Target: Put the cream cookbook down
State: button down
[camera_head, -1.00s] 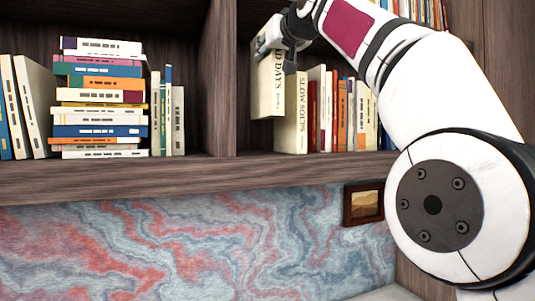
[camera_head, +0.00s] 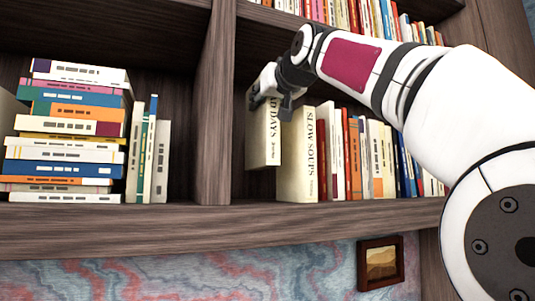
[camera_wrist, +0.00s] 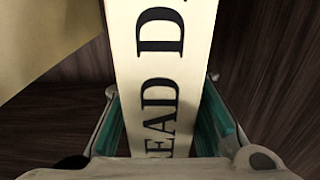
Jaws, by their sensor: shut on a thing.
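The cream cookbook (camera_head: 263,136), with dark lettering ending in "D DAYS" on its spine, hangs upright in the right-hand shelf bay. My gripper (camera_head: 268,88) is shut on its upper part. The book's lower edge is above the shelf board, with a gap beneath. In the wrist view the cookbook (camera_wrist: 163,70) fills the middle, its spine between the two green-padded fingers (camera_wrist: 168,130). Its far side is hidden.
Another cream book, "Slow Soups" (camera_head: 299,155), stands just right of the held one, heading a row of books. The divider (camera_head: 214,110) is to the left. The shelf board (camera_head: 190,225) is bare beneath the held book. A stack of books (camera_head: 70,140) fills the left bay.

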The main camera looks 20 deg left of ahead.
aim_at(261, 124)
jog(key=shift+s+f+b, duration=0.2)
jog(key=shift+f+b, duration=1.1)
jog(key=shift+f, duration=2.4)
jog(key=c, duration=1.3)
grip_release()
jog(key=shift+f, duration=0.25)
jog(key=shift+r, duration=0.1)
